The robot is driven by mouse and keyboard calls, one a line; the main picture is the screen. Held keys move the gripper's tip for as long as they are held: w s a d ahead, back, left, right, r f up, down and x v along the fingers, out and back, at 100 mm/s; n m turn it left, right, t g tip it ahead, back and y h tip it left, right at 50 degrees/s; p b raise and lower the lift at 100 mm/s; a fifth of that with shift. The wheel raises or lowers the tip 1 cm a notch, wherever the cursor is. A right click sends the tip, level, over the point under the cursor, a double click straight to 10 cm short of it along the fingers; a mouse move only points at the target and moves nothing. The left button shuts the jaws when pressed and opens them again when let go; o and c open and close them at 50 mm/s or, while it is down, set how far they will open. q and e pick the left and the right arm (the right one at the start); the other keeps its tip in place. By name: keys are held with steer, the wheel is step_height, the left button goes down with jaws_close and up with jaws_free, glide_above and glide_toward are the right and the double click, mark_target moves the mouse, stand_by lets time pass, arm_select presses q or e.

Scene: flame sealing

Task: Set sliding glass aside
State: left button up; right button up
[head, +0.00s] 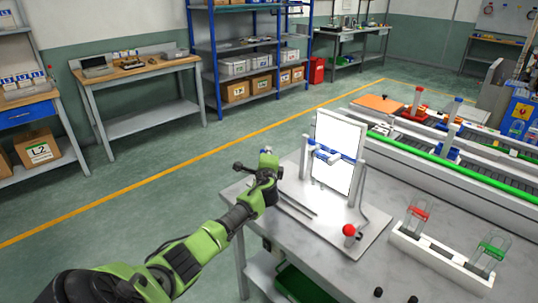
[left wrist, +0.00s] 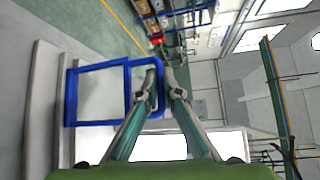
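A bright white upright panel (head: 336,170), with a blue bar (head: 347,159) across it, stands in a stand on the table. My left gripper (head: 266,153) is left of the panel in the head view, with a visible gap to it. In the left wrist view its fingers (left wrist: 160,75) nearly meet. A blue frame (left wrist: 97,65) with a smaller blue loop beside it lies at the fingertips there. I cannot tell whether the tips touch that loop. My right gripper is not in view.
A red ball knob (head: 349,230) sits at the front of the stand. A white rack (head: 430,256) with red- and green-topped glass pieces stands at the right. A conveyor with a green rail (head: 440,165) runs behind. Floor left of the table is clear.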

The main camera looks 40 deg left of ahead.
arm_select(q)
steer(key=o, duration=0.3)
steer(key=shift+a+r, duration=0.15)
steer(key=shift+a, duration=0.1)
steer(key=shift+o, duration=0.2)
steer(key=v, duration=1.2)
